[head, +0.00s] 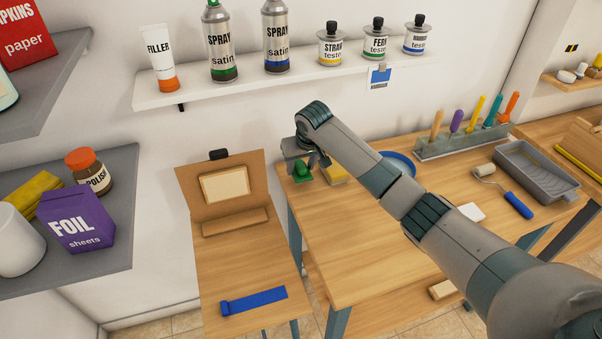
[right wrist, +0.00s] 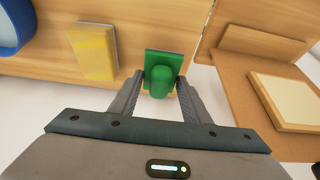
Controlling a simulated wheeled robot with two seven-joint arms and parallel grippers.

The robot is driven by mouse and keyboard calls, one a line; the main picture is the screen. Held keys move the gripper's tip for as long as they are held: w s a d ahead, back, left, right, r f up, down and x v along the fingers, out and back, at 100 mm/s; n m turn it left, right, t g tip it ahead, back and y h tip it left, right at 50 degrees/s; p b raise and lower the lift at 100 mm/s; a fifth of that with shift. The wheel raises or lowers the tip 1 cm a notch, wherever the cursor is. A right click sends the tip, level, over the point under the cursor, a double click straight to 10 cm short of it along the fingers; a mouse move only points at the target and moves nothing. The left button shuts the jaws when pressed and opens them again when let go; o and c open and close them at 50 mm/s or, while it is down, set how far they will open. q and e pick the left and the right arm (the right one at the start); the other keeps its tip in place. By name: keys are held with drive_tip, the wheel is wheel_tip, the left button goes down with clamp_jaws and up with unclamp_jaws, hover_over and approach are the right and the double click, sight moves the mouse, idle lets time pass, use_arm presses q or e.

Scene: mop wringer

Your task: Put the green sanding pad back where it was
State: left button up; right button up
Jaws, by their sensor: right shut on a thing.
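The green sanding pad (head: 303,171) is at the far left corner of the wooden workbench (head: 350,235). In the right wrist view the pad (right wrist: 163,63) is a flat green plate with a rounded green knob. My right gripper (head: 314,162) is over that corner. In the right wrist view its fingers (right wrist: 161,86) are on either side of the knob, shut on it. I cannot tell whether the pad touches the bench top. My left gripper is not in view.
A yellow sponge-like block (right wrist: 92,52) lies beside the pad, with a blue round dish (head: 404,160) beyond it. A lower easel-like table (head: 240,262) holding a framed panel (head: 225,186) and blue strip (head: 254,301) stands to the left. A shelf (head: 290,82) with cans hangs above.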

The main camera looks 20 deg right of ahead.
sight(301, 174)
wheel_tip(301, 174, down, 3)
drive_tip(key=shift+r+p, duration=0.1)
drive_tip(key=shift+p, duration=0.45)
drive_tip(key=shift+f, duration=0.25)
drive_tip(key=shift+f, duration=0.2)
drive_tip(key=o, duration=1.1)
drive_tip(key=b+v, duration=0.2)
drive_tip(key=v, duration=1)
drive_tip(key=shift+r, duration=0.25)
